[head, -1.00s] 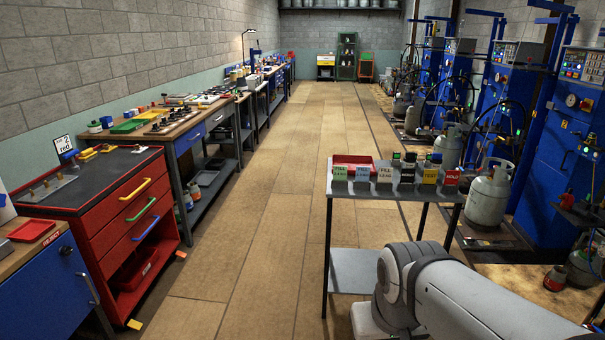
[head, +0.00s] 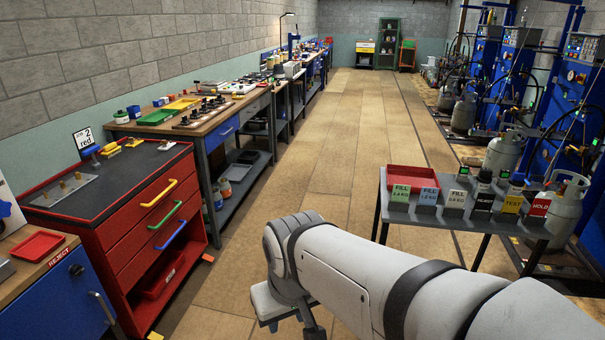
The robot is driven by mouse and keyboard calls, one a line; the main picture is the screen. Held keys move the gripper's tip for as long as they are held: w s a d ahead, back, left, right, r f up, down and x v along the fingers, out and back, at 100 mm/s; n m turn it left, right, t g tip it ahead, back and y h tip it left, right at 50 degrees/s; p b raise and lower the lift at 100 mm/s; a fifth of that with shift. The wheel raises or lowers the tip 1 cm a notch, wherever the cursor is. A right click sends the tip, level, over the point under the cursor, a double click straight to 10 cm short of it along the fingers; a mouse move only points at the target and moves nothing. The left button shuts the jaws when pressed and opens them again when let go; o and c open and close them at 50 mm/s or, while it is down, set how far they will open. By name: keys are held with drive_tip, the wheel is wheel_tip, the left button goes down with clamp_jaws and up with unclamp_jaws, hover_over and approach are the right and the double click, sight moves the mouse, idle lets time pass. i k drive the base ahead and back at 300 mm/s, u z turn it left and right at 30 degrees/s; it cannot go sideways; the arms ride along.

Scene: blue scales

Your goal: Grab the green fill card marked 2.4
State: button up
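A green card (head: 400,193) marked FILL stands at the left end of a row of cards on a small dark table at right. The small figure under FILL is too blurred to read surely. Right of it stand a light blue FILL card (head: 428,196) and a white FILL card (head: 456,199). My pale arm crosses the lower right and ends in a rounded joint left of and in front of that table, apart from the cards. I cannot make out my gripper; the lowest arm parts run toward the bottom edge.
The dark table (head: 395,212) also bears a red tray (head: 411,178), a black REJECT card (head: 484,202), a yellow card (head: 512,204) and a red HOLD card (head: 540,207). Gas cylinders (head: 568,205) stand beyond. A red drawer cabinet (head: 125,215) is at left. The middle floor is clear.

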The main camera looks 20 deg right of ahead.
sight(401, 193)
drive_tip(key=z, duration=0.15)
drive_tip(key=i, duration=1.05)
drive_tip(key=z, duration=0.55)
drive_tip(key=k, duration=0.95)
drive_tip(key=z, duration=0.2)
drive_tip(key=i, duration=0.95)
drive_tip(key=u, duration=0.1)
